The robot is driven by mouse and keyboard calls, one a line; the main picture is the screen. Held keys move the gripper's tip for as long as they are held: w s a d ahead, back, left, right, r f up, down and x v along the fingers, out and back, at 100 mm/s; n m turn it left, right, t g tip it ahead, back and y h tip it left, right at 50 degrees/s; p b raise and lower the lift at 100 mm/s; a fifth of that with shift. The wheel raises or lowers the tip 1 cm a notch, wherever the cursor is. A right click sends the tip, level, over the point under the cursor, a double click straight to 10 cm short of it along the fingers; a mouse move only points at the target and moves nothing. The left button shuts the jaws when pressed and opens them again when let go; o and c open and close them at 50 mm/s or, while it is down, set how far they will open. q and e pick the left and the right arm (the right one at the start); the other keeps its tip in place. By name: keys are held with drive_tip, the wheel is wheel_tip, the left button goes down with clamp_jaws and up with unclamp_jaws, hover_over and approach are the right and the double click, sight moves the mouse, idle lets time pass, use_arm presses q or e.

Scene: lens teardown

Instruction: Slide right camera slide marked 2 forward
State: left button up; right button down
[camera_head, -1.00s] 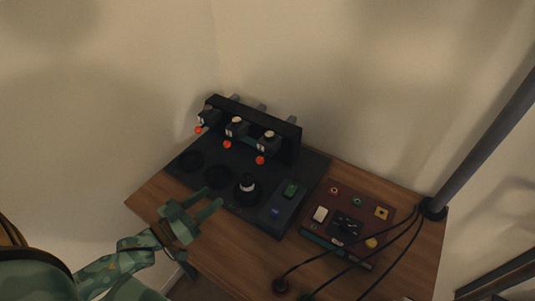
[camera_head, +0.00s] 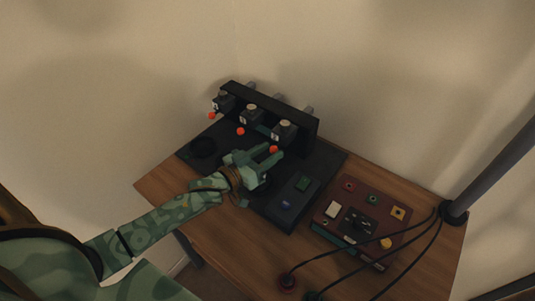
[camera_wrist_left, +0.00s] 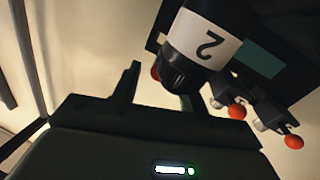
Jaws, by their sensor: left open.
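Three grey camera slides with orange-red knobs hang on a black rail in the head view. The right camera slide (camera_head: 286,130) has a small pale label, too small to read; its knob (camera_head: 274,149) hangs at its front. My left gripper (camera_head: 269,156) is open, its fingertips close to that knob; whether they touch it I cannot tell. In the left wrist view, a black cylinder with a white band marked 2 (camera_wrist_left: 205,42) is close by, overlapping one finger. My right gripper is out of view.
The black rail (camera_head: 302,122) stands at the back of a dark board (camera_head: 324,162). A maroon box (camera_head: 372,193) with buttons and cables is to the right. The middle slide (camera_head: 249,114) and left slide (camera_head: 224,101) are beside the right one. Bare wood (camera_head: 228,240) lies in front.

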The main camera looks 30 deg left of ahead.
use_arm(q)
drive_tip(key=shift+c, duration=0.3)
clamp_jaws()
drive_tip(key=d+p+v, duration=0.2)
drive_tip(key=p+v, duration=0.4)
drive_tip(key=v, duration=0.5)
drive_tip(key=shift+s+p, duration=0.3)
drive_tip(key=shift+s, duration=0.4)
drive_tip(key=shift+o, duration=0.3)
unclamp_jaws()
drive_tip(key=shift+s, duration=0.25)
